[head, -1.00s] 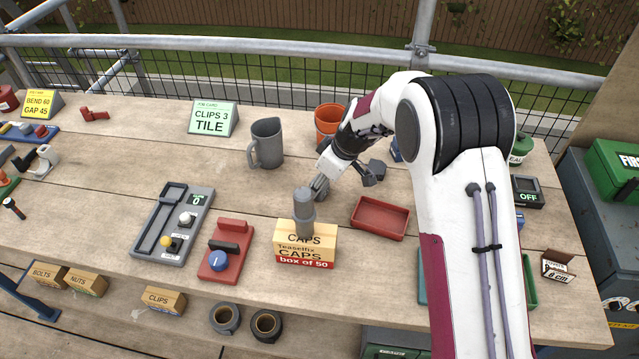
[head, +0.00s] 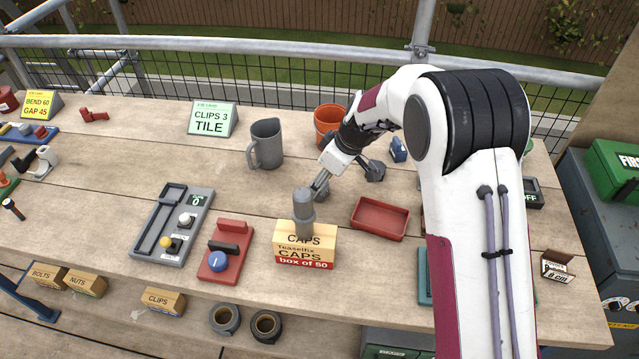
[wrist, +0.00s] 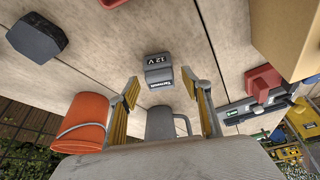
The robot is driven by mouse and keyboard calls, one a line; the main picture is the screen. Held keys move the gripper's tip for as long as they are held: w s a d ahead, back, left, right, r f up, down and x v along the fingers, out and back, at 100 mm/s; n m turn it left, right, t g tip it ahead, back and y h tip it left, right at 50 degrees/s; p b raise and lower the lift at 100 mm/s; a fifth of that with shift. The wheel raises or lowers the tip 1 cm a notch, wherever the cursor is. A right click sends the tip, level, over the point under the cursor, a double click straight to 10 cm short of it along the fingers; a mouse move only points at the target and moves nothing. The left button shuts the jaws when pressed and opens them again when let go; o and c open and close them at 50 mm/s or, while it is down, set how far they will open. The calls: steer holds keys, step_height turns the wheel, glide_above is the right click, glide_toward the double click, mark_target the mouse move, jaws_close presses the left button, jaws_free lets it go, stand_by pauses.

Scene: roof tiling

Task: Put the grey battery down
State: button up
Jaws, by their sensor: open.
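The grey battery (wrist: 158,71), marked 12 V, rests on the wooden bench (wrist: 190,30) in the wrist view. It stands apart from both fingers, ahead of the gap between them. In the head view the battery (head: 321,193) is mostly hidden behind a grey cylinder and my fingers. My gripper (wrist: 166,88) is open and empty, with yellow-padded fingers spread to either side. In the head view my gripper (head: 320,182) is just above the battery, behind the caps box.
The grey cylinder (head: 304,207) stands at the caps box (head: 306,252). A red tray (head: 380,219) and a dark grey block (head: 373,170) lie to the right. A grey mug (head: 266,146) and an orange bucket (head: 327,121) stand behind. Bare bench lies left of the cylinder.

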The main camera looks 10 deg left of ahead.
steer(key=v, duration=0.9)
steer(key=shift+r, duration=0.35)
steer(key=shift+d+r, duration=0.1)
steer(key=shift+d, duration=0.1)
steer(key=s+d+r+m+t+h, duration=0.2)
steer(key=s+d+r+m, duration=0.5)
steer(key=s+d+r, duration=0.75)
steer(key=s+d+m+t+h, duration=0.1)
steer(key=s+d+m, duration=0.2)
steer(key=s, duration=0.6)
steer(key=s+d+m+h, duration=0.1)
steer(key=s+d+m, duration=0.2)
steer(key=s+d, duration=0.3)
steer(key=s, duration=0.4)
steer(key=shift+s+f+m+t, duration=0.25)
steer(key=shift+f+m+t, duration=0.05)
steer(key=shift+f+t, duration=0.1)
